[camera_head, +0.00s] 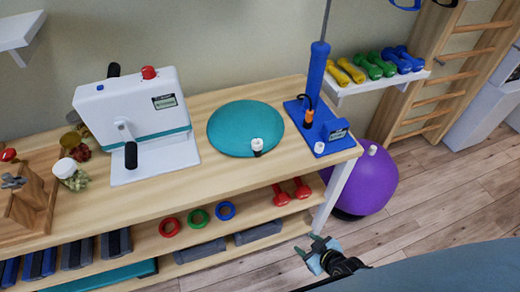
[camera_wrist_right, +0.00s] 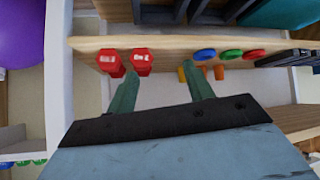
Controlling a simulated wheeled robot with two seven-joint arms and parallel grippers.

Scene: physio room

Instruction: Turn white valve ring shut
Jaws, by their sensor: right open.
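A small white ring-like fitting (camera_head: 257,144) with a dark lower part sits at the front right edge of the teal cushion disc (camera_head: 240,122) on the wooden table; whether it is open or shut cannot be told. A similar white piece (camera_head: 319,147) is on the blue pump base (camera_head: 330,133), and a small white plug (camera_head: 372,150) is on the purple ball (camera_head: 368,185). My right gripper (camera_head: 308,246) is open and empty, low in front of the table's right end, well apart from these. Its two fingers also show in the right wrist view (camera_wrist_right: 160,78). My left gripper is out of view.
The white machine (camera_head: 145,110) with black handles stands left of the disc. The lower shelf holds red dumbbells (camera_head: 291,192) and red, green and blue rings (camera_head: 198,217). Dumbbells lie on a wall shelf (camera_head: 376,84). The floor (camera_head: 450,210) at right is clear.

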